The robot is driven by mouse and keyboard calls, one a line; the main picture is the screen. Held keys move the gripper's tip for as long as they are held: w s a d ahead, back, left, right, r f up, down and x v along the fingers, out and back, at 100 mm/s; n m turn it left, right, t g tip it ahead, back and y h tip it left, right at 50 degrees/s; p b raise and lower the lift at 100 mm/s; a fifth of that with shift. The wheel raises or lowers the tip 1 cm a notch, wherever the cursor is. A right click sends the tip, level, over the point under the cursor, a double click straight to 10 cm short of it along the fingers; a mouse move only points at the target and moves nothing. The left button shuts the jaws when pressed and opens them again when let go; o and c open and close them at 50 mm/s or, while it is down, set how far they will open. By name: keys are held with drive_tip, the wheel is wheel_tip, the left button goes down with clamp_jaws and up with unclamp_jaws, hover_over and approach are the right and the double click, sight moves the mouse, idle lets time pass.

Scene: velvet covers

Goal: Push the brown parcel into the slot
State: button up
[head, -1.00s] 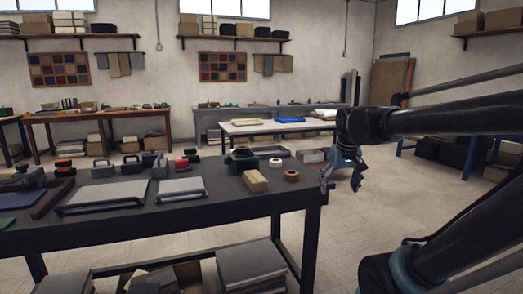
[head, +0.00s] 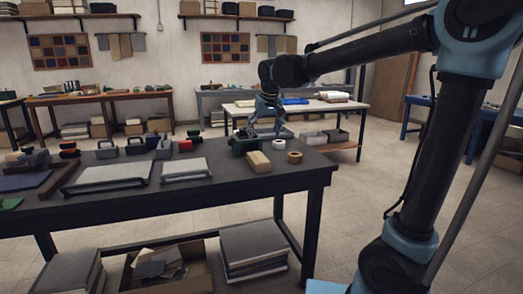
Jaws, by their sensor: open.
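The brown parcel (head: 258,162), a small tan block, lies flat on the dark table (head: 235,193) near its right end. My gripper (head: 266,131) hangs from the arm above the back right part of the table. It is open, with nothing seen between its fingers. It appears just above and behind the parcel in the picture, apart from it. I cannot make out a slot in this view.
A dark green object (head: 243,145) stands just behind the parcel. A white roll (head: 279,144) and a tan roll (head: 294,157) lie to its right. Two flat grey panels lie to the left. Bare tabletop shows in front of the parcel.

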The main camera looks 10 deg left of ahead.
sight(260, 159)
drive_tip(key=x, duration=1.6)
drive_tip(key=shift+d+f, duration=0.1)
drive_tip(key=shift+f, duration=0.05)
drive_tip(key=c, duration=1.4)
